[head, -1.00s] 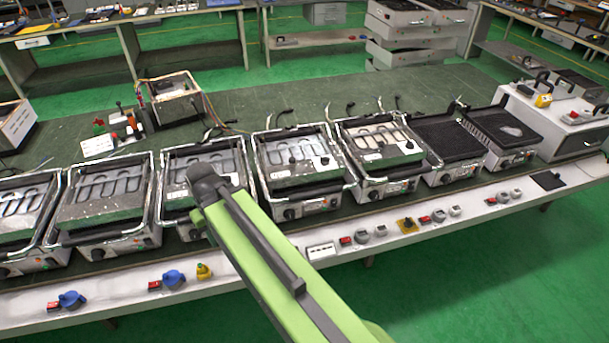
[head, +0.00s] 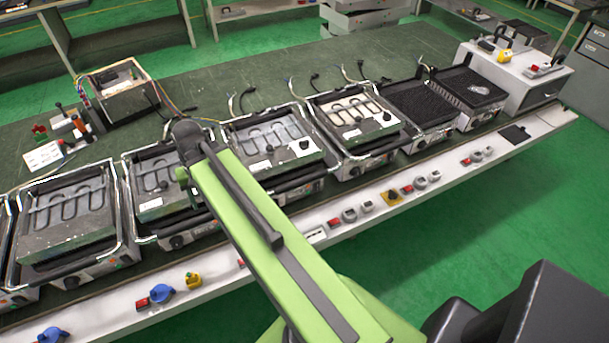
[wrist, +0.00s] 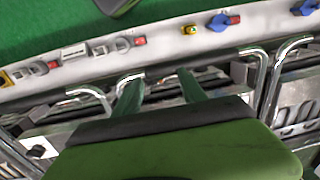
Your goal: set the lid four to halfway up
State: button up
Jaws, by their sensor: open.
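A row of grill-like heating units with chrome-framed lids stands along the bench. No numbers are readable, so I cannot tell which lid is four. Counted from the left edge, the fourth visible lid (head: 262,128) lies flat, right of my arm. The third lid (head: 150,172) is partly behind my arm, and the second (head: 68,212) is clear of it. My gripper (wrist: 158,90) shows in the wrist view, its two green fingers apart and empty, among chrome handle bars (wrist: 258,75). Whether a finger touches a bar, I cannot tell. In the head view my arm hides the gripper.
The bench front strip carries blue knobs (head: 162,293), a yellow knob (head: 193,279) and red switches. Black-topped units (head: 418,103) and a white box (head: 520,85) stand at the right. An open box with wires (head: 126,98) stands behind the row. Green floor is clear in front.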

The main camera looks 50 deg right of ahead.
jog(key=s+d+r+m+y+p, duration=0.1)
jog(key=s+d+m, duration=0.15)
jog(key=d, duration=0.45)
jog(key=s+d+r+m+t+p, duration=0.1)
jog(key=s+d+m, duration=0.1)
jog(key=d+m, duration=0.35)
jog(key=s+d+r+m+y, duration=0.1)
jog(key=s+d+r+m, duration=0.1)
jog(key=d, duration=0.7)
jog(key=m+t+p, duration=0.2)
jog(key=m+t, duration=0.1)
jog(key=m, duration=0.5)
send_near(305, 179)
jog(key=b+x, duration=0.8)
jog(key=b, duration=0.7)
jog(key=shift+w+f, duration=0.15)
jog(key=shift+f, duration=0.25)
jog(key=shift+w+a+f+b, duration=0.15)
jog(key=shift+w+f+b, duration=0.1)
jog(key=shift+b, duration=0.25)
grip_shut()
jog(key=shift+s, duration=0.15)
